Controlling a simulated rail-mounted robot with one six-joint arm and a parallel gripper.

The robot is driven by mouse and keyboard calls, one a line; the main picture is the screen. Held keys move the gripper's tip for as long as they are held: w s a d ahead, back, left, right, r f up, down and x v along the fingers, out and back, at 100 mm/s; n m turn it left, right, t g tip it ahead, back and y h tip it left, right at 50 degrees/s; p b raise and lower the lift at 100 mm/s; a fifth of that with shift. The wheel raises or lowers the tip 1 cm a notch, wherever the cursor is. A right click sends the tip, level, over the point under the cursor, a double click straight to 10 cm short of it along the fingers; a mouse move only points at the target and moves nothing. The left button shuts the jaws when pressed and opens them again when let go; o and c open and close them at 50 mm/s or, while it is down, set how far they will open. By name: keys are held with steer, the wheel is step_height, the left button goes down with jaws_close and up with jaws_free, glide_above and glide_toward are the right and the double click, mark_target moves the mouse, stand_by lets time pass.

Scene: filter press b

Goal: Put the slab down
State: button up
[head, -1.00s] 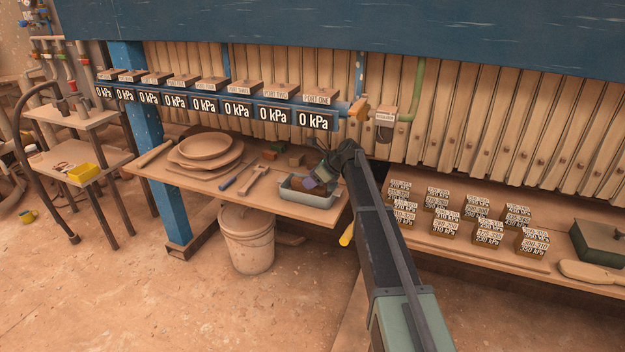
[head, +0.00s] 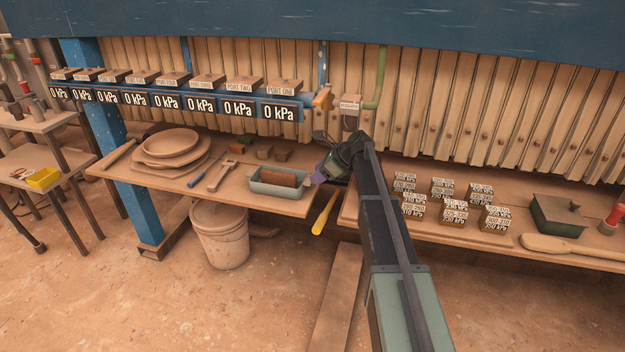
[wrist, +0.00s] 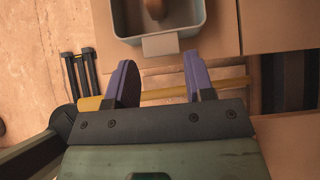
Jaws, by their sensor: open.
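A reddish-brown slab (head: 280,177) lies in the grey-blue tray (head: 279,192) at the right end of the left bench. My gripper (head: 318,178) is just right of the tray, with its purple fingers apart and nothing between them. In the wrist view my gripper (wrist: 158,62) is open and empty. The tray (wrist: 205,25) shows at the top there, beyond the fingertips, with part of a brown piece (wrist: 154,9) in it; most of the tray's inside is cut off by the frame.
A yellow handle (head: 324,214) sticks out in the gap between the benches, below my gripper. A hammer (head: 221,175) and stacked plates (head: 172,146) lie left of the tray.

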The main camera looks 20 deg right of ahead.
steer(key=s+a+f+n+g+h, duration=0.1)
steer(key=s+a+n, duration=0.3)
steer(key=s+n, duration=0.4)
steer(key=s+a+f+n+g+h, duration=0.2)
steer(key=s+n, duration=0.6)
steer(key=s, duration=0.8)
steer(key=s+a+f+n+g+h, duration=0.1)
steer(key=s+a+n+h, duration=0.3)
steer(key=s+n, duration=0.4)
steer(key=s+a+f, duration=0.1)
steer(key=s, duration=0.3)
steer(key=shift+a+n+g+h, duration=0.3)
steer(key=shift+a+g, duration=0.05)
steer(key=shift+g, duration=0.05)
steer(key=shift+w, duration=0.1)
